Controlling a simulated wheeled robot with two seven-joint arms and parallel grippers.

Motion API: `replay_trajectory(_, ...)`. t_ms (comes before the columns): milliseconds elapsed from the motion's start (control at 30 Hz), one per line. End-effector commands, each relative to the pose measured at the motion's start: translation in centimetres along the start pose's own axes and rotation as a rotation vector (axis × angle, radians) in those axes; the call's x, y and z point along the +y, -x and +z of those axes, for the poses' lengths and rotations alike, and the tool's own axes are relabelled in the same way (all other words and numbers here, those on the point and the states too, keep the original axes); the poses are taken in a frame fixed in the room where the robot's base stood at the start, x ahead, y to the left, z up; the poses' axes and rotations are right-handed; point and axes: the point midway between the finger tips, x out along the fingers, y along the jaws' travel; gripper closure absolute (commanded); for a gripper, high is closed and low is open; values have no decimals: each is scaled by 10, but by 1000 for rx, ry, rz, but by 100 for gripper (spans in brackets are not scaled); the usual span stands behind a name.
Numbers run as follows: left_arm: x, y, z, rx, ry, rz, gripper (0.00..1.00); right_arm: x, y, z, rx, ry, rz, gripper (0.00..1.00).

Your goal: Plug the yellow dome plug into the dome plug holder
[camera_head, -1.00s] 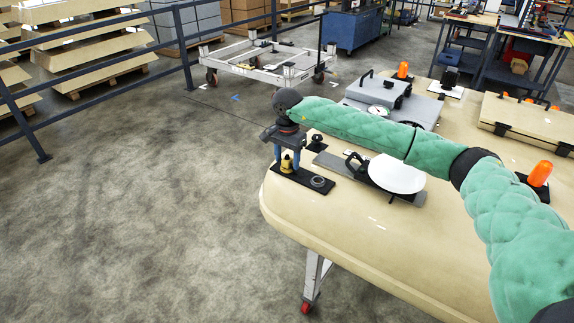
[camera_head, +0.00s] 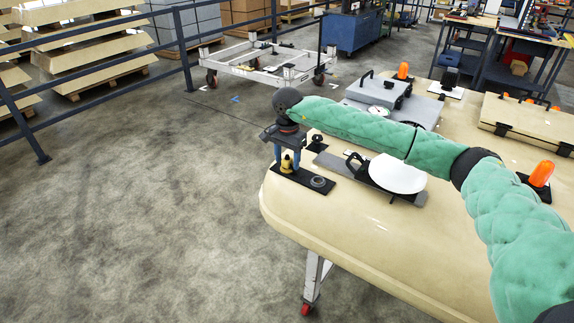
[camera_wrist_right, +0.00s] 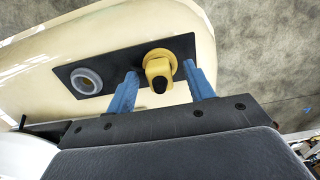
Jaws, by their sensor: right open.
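The yellow dome plug (camera_head: 287,164) stands on a black base plate (camera_head: 301,178) at the near left corner of the beige surface. It also shows in the right wrist view (camera_wrist_right: 160,70). The round grey ring socket (camera_head: 318,182), which looks like the dome plug holder, sits on the same plate; the wrist view shows it too (camera_wrist_right: 86,81). My right gripper (camera_head: 286,160) points down over the plug. In the wrist view its blue fingers (camera_wrist_right: 162,88) are open, one on each side of the plug, with gaps visible. My left gripper is not in view.
A white disc (camera_head: 397,173) on a grey plate with a black handle lies right of the black plate. An orange beacon (camera_head: 541,174) stands farther right. Grey boxes (camera_head: 392,95) lie behind my right arm. Open floor lies to the left.

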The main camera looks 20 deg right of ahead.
Motion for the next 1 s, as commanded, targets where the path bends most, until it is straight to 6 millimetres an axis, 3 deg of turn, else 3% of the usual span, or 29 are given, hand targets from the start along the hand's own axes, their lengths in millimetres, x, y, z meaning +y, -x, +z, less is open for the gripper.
replay_trajectory(600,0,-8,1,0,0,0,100,0,0,0,0,0,0,47)
replay_trajectory(867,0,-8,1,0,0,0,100,0,0,0,0,0,0,96)
replay_trajectory(1000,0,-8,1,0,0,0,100,0,0,0,0,0,0,100)
